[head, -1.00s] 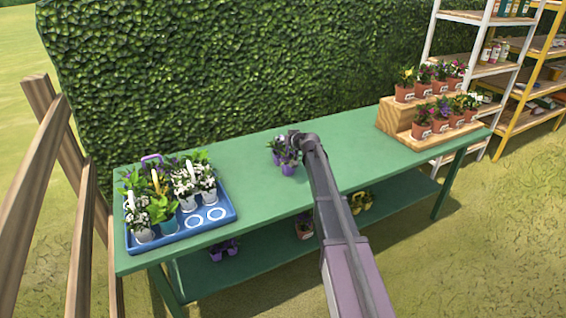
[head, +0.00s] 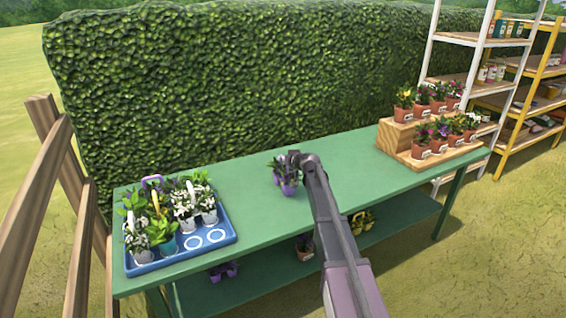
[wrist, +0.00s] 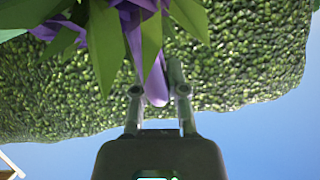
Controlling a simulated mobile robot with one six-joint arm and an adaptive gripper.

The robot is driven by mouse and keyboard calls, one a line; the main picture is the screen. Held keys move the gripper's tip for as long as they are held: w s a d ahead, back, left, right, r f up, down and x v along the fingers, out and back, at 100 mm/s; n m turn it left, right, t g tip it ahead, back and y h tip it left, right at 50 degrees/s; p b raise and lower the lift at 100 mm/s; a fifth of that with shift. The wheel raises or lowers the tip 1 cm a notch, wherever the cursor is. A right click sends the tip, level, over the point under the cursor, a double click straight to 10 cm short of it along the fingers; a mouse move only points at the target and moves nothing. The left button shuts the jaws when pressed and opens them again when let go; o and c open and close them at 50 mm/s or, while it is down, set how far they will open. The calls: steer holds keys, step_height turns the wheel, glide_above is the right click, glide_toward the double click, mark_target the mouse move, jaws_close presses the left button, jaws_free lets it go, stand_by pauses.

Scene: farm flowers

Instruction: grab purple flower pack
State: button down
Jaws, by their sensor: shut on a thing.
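The purple flower pack (head: 289,189) has purple pots, purple flowers and green leaves. It is in the middle of the green table (head: 345,160), partly hidden by my gripper (head: 293,158). I cannot tell whether it rests on the tabletop or hangs just above it. In the wrist view my gripper (wrist: 158,92) is shut on a narrow purple part (wrist: 154,80) of the pack, with leaves and purple petals beyond the fingers.
A blue tray (head: 148,267) with several potted flowers and two empty rings stands at the table's left end. A wooden stepped stand (head: 393,136) with pots stands at the right end. Another purple pack (head: 223,271) is on the lower shelf. A hedge (head: 230,90) runs behind.

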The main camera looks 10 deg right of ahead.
steer(key=shift+r+p, duration=1.55)
steer(key=shift+r, duration=0.2)
steer(key=s+r+p, duration=0.1)
steer(key=s, duration=1.5)
steer(key=shift+a, duration=0.2)
steer(key=shift+r, duration=0.15)
